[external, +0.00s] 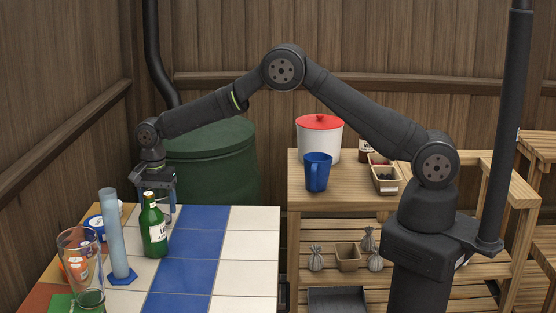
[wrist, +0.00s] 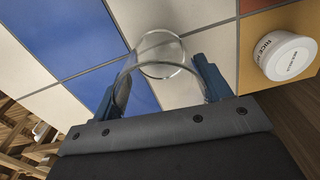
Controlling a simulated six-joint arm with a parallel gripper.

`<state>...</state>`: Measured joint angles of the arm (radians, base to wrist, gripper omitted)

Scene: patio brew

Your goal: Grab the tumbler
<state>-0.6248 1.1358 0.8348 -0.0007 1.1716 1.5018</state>
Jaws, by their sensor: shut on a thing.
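The tumbler (wrist: 162,52) is a clear, empty-looking glass. In the wrist view it sits between the two blue fingers of my gripper (wrist: 160,84), which is shut on it. In the external view my gripper (external: 156,192) points down at the far side of the tiled table, behind the green bottle. A bit of the tumbler (external: 170,208) shows beside the bottle's neck; the rest is hidden. I cannot tell whether its base touches the tiles.
A green bottle (external: 154,232) stands just in front of my gripper. A tall grey-blue cylinder (external: 118,238) and a large clear glass (external: 82,250) stand to the left. A white tub (wrist: 289,56) is close by in the wrist view. The table's right side is clear.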

